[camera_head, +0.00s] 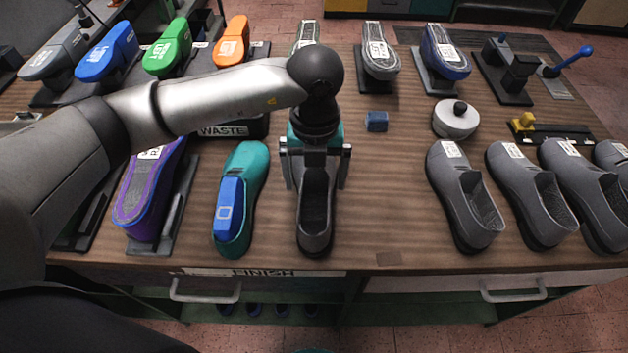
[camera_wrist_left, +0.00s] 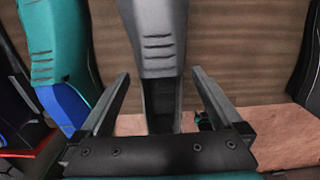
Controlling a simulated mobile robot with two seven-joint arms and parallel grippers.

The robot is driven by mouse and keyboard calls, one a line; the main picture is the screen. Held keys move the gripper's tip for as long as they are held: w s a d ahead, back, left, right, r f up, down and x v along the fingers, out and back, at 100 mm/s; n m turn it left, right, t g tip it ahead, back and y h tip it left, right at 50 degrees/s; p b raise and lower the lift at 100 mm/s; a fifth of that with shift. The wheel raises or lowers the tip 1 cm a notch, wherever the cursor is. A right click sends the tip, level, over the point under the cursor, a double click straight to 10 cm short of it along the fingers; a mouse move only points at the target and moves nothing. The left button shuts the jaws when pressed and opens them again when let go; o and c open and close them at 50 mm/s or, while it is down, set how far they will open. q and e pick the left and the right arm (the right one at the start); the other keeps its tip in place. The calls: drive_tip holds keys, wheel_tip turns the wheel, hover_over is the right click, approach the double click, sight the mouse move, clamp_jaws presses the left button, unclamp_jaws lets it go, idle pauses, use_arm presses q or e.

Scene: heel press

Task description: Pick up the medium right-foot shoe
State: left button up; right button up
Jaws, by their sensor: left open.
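A dark grey shoe (camera_head: 316,225) stands near the front middle of the table, its opening toward the front edge. My left gripper (camera_head: 316,180) is open over it, with one finger on each side. In the left wrist view the grey shoe (camera_wrist_left: 157,40) lies between the spread fingertips (camera_wrist_left: 160,76), with a gap on both sides. The gripper hides the shoe's far part. Several more grey shoes with white labels, such as this one (camera_head: 466,205), stand at the right. Labels are too small to read for size. My right gripper is out of view.
A teal shoe (camera_head: 247,170) with a blue patch stands close left of the gripper. A purple shoe form (camera_head: 150,195) is farther left. A blue cube (camera_head: 376,121) and a white round pot (camera_head: 456,120) lie to the right. Table between the middle shoe and the right-hand shoes is clear.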

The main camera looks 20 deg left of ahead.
sight(314, 194)
use_arm(q)
drive_tip(key=shift+w+a+f, duration=0.1)
drive_tip(key=shift+f, duration=1.4)
drive_tip(key=shift+w+a+f, duration=0.1)
drive_tip(key=shift+f, duration=1.4)
drive_tip(key=shift+s, duration=0.1)
drive_tip(key=shift+c, duration=0.4)
drive_tip(key=shift+r, duration=0.1)
clamp_jaws()
